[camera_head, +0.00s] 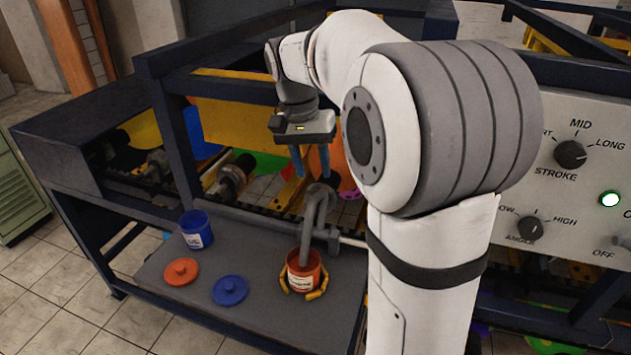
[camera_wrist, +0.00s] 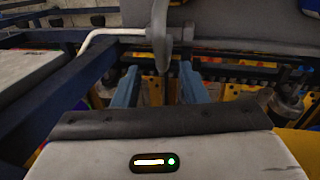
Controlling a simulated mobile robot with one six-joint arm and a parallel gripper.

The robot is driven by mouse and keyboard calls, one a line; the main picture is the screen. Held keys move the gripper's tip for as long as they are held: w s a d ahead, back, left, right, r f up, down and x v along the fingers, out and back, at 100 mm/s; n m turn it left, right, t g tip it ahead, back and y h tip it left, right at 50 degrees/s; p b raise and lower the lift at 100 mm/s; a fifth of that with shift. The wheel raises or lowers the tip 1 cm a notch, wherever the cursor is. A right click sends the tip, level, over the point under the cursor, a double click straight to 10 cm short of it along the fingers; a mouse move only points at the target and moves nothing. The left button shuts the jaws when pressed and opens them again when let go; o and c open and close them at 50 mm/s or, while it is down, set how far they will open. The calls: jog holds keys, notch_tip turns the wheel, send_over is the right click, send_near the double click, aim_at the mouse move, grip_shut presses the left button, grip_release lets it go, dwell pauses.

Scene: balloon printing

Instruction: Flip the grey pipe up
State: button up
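The grey pipe (camera_head: 311,222) is a hooked tube that rises and bends over. Its lower end goes down into an orange-red bucket (camera_head: 304,271) on the grey shelf. My gripper (camera_head: 311,174) hangs above the pipe's bend with its blue fingers pointing down. In the wrist view my gripper (camera_wrist: 166,90) shows two blue fingers spread apart, with the grey pipe (camera_wrist: 160,42) ahead of and between them. I cannot tell whether the fingers touch the pipe.
A blue bucket (camera_head: 196,230), an orange lid (camera_head: 181,272) and a blue lid (camera_head: 230,290) are on the shelf (camera_head: 262,318). Dark blue frame bars (camera_head: 180,140) surround the machine. A control panel (camera_head: 575,180) with knobs is at the right.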

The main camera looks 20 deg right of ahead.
jog(key=shift+w+a+r, duration=0.1)
jog(key=shift+a+r, duration=0.1)
jog(key=shift+r, duration=0.95)
jog(key=shift+c, duration=0.2)
